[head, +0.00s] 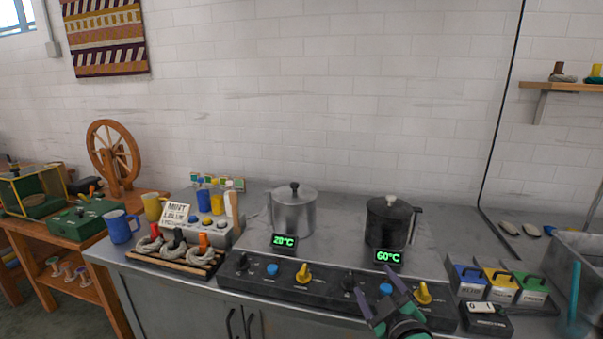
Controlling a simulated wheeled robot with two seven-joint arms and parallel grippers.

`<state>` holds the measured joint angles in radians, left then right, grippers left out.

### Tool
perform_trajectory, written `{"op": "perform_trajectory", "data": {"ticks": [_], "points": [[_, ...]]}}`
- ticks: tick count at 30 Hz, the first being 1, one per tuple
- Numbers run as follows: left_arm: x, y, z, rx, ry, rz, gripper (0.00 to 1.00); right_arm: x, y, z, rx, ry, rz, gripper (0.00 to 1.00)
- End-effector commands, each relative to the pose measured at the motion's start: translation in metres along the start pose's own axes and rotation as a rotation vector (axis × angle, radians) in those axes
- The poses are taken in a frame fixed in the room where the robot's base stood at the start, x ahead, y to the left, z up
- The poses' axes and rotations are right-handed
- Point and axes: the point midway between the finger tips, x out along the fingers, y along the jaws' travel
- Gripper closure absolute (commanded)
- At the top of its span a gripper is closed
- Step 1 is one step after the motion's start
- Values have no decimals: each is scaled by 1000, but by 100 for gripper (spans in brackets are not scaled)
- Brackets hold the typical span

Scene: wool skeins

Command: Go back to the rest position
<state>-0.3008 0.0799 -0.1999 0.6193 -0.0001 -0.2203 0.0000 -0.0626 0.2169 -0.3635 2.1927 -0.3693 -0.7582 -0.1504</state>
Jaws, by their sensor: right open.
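My right gripper (381,294) shows at the bottom, right of centre. It is open and empty, in front of the control panel (325,292) near a blue button and a yellow knob. I cannot tell whether it touches the panel. My left gripper is not in view. A silver lidded pot (293,212) stands behind a display reading 20°C. A black lidded pot (388,224) stands behind a display reading 60°C. Several wool skeins (174,248) lie on a wooden rack at the counter's left end.
Blue (119,226) and yellow (153,206) mugs stand at the left. Blue, yellow and green bins (500,284) and a small counter device (486,318) stand at the right, beside a sink (580,262). The counter between the pots (340,225) is clear.

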Motion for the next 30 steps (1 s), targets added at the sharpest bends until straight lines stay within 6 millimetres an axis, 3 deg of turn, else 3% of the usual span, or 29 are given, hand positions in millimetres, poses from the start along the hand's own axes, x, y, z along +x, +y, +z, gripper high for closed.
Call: {"op": "perform_trajectory", "data": {"ticks": [1,3,6,12,18,24,30], "points": [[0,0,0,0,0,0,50,-12,-12,39,81,-128,-48,15],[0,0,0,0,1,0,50,-32,-29,86,181,-295,-111,15],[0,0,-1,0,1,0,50,-65,-51,134,287,-489,-184,15],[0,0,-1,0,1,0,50,-131,-86,194,427,-787,-299,15],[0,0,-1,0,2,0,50,-200,-112,228,524,-1040,-397,15],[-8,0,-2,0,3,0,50,-172,-152,279,512,-1058,-410,15],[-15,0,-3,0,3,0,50,-166,-203,342,501,-1092,-430,15]]}}
